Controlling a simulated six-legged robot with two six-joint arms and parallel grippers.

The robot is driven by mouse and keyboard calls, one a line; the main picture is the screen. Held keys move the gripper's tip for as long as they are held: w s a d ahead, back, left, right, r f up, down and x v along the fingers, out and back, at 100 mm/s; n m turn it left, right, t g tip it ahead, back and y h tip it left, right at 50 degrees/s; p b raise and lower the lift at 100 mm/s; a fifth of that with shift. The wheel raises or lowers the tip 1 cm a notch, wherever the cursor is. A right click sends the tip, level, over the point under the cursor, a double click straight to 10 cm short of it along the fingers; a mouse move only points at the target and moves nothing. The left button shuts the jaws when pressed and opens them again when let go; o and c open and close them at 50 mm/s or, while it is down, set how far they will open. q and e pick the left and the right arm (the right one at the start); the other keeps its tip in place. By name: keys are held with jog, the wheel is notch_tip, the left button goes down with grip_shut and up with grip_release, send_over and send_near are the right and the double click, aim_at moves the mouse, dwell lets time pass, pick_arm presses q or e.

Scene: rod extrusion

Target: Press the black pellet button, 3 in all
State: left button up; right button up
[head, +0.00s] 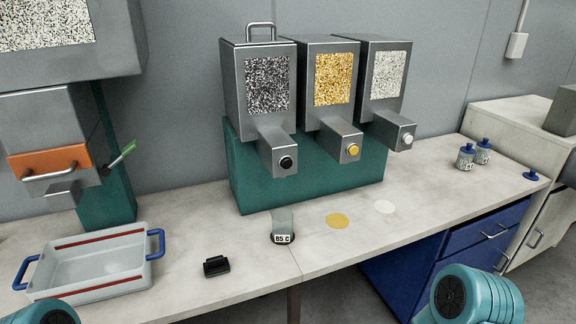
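The black button (286,162) is on the front of the chute of the left dispenser (232,85), whose window shows black and white speckled pellets. A small grey cup (283,219) labelled "85 C" stands on the bench below that chute; its contents cannot be made out. A yellow button (353,150) is on the middle dispenser and a white button (408,139) on the right one. Neither gripper is in view. Only teal parts of my arms show at the bottom left and bottom right corners, well apart from the button.
A yellow disc (337,220) and a white disc (385,207) mark the bench. A small black block (216,265) and a clear tray (145,263) with blue handles lie left. An orange-fronted machine (48,158) is far left; blue-capped bottles (466,157) stand right.

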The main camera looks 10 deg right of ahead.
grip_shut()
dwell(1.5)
